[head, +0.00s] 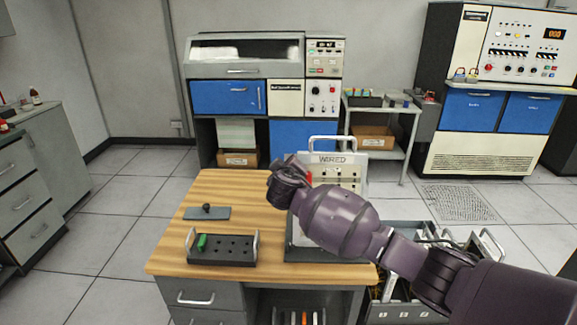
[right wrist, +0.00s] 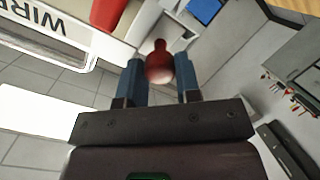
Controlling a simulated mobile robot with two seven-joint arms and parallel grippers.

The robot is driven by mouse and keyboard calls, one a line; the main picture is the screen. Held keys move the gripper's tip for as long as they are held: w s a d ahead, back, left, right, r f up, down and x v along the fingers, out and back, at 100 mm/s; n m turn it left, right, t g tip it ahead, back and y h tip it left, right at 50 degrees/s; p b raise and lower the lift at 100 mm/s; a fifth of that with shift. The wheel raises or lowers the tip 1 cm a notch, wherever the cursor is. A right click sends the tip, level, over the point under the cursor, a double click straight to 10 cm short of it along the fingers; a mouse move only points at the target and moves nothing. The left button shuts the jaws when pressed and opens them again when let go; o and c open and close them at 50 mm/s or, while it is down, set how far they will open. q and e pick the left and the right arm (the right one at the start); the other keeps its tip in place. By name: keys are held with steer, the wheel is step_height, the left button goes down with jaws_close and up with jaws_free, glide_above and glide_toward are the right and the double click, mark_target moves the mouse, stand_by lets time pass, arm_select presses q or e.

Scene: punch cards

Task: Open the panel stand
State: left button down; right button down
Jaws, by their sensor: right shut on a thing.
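The panel stand (head: 300,253) sits on the right part of the wooden desk, with a dark base. Its pale panel (head: 348,171) is raised, labelled "WIRED", with a white handle on top. The panel also shows at the left of the right wrist view (right wrist: 88,42). My right gripper (right wrist: 159,70) is shut on a red knob (right wrist: 159,60), which sits between its blue fingers. In the head view my right arm covers the knob and much of the stand's front. A red part (head: 309,177) shows beside the panel's left edge. My left gripper is out of view.
A black peg block (head: 225,250) with a green peg stands on the wooden desk (head: 172,258). A grey plate (head: 206,213) with a black knob lies behind it. A drawer of panels (head: 405,312) is at the lower right. The desk's left side has bare room.

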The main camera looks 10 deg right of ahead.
steer(key=s+a+t, duration=0.1)
steer(key=s+a, duration=0.1)
steer(key=s, duration=0.4)
steer(key=shift+s+f, duration=0.25)
steer(key=shift+s, duration=0.05)
steer(key=shift+f, duration=0.2)
steer(key=c, duration=1.2)
jaws_free()
steer(key=shift+s, duration=0.1)
steer(key=o, duration=0.4)
steer(key=shift+s+r, duration=0.1)
steer(key=shift+r, duration=0.05)
steer(key=v, duration=1)
steer(key=shift+s+a+b, duration=0.15)
steer(key=shift+s+b, duration=0.15)
